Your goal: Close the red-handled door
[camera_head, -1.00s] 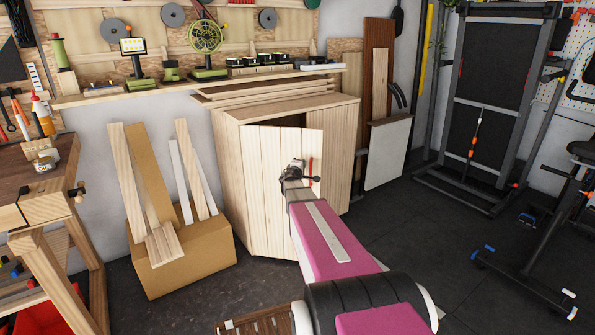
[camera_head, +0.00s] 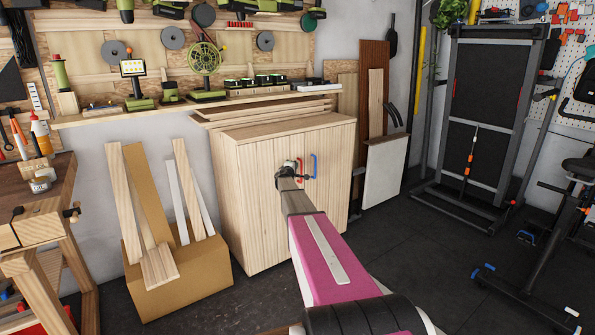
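The wooden cabinet (camera_head: 225,185) stands against the wall in the middle of the view. Its left door (camera_head: 262,205) carries the red handle (camera_head: 299,166) and looks flush with the cabinet front. The right door (camera_head: 335,175) carries a blue handle (camera_head: 314,165) and also looks flush. My gripper (camera_head: 289,168) is at the left door, just left of the red handle, and overlaps it in the picture. It is small and seen from behind. I cannot tell whether it touches the door, or whether its fingers are open or shut.
A cardboard box (camera_head: 190,285) with upright planks stands left of the cabinet. A workbench (camera_head: 40,215) is at the left. A white panel (camera_head: 385,170) leans at the right. Dark floor (camera_head: 420,260) is clear in front right.

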